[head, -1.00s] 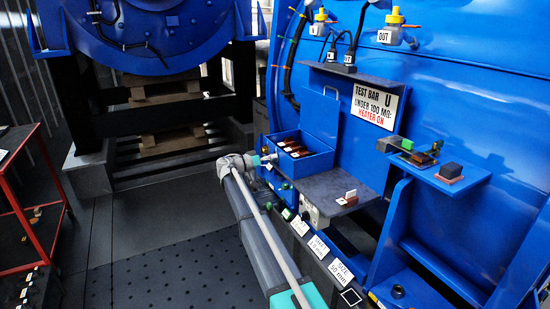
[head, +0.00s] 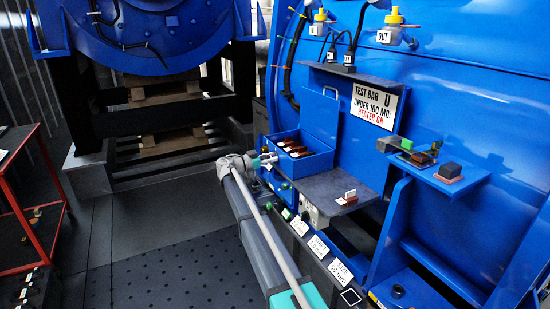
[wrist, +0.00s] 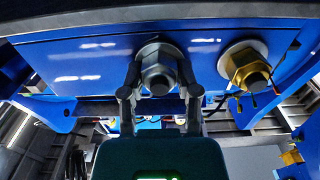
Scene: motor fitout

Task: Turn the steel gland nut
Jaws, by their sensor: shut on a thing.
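The steel gland nut (wrist: 160,70) is a grey hex nut on the blue box's face, in the upper middle of the wrist view. My gripper (wrist: 159,85) is shut on it, one finger on each side. In the head view my gripper (head: 262,160) is small at the box's left side, and the steel nut cannot be made out there. A brass gland nut (wrist: 245,68) sits to the right of the steel one in the wrist view, clear of my fingers.
The open blue terminal box (head: 318,162) has its lid raised. A grey shelf (head: 325,188) with a small brown block stands right of it. A red trolley (head: 30,215) is at the far left. The floor (head: 150,265) between is clear.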

